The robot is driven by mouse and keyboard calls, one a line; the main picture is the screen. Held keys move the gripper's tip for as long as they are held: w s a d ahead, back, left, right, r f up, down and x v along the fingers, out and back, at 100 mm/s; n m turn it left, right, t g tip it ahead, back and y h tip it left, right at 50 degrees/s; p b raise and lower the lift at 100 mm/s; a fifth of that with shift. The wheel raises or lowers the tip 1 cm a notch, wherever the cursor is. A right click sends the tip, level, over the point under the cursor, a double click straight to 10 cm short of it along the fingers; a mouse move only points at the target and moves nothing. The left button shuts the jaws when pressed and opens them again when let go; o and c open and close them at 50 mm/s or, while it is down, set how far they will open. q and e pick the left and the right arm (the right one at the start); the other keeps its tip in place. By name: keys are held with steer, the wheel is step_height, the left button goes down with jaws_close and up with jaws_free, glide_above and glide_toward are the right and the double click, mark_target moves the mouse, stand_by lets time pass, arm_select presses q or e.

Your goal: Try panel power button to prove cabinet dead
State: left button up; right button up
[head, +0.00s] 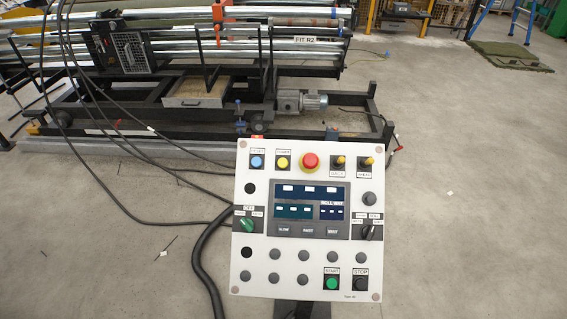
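The control panel (306,222) is a pale plate on a dark post, facing me in the middle of the head view. Along its top are a blue button (256,162), a yellow button (282,162) and a red mushroom button (309,162). The small label over the yellow one may read POWER, but it is too small to be sure. A green START button (331,283) and a black STOP button (361,283) sit at the bottom right. The dark display (309,210) shows pale blocks and blue-green fields. Neither of my grippers is in view.
Behind the panel stands a long dark machine frame (130,110) with metal rollers (170,47) and a motor (302,103). Black cables (110,135) loop across the floor to the panel's left. The grey floor (470,200) at right is mostly clear. A green mat (510,56) lies far right.

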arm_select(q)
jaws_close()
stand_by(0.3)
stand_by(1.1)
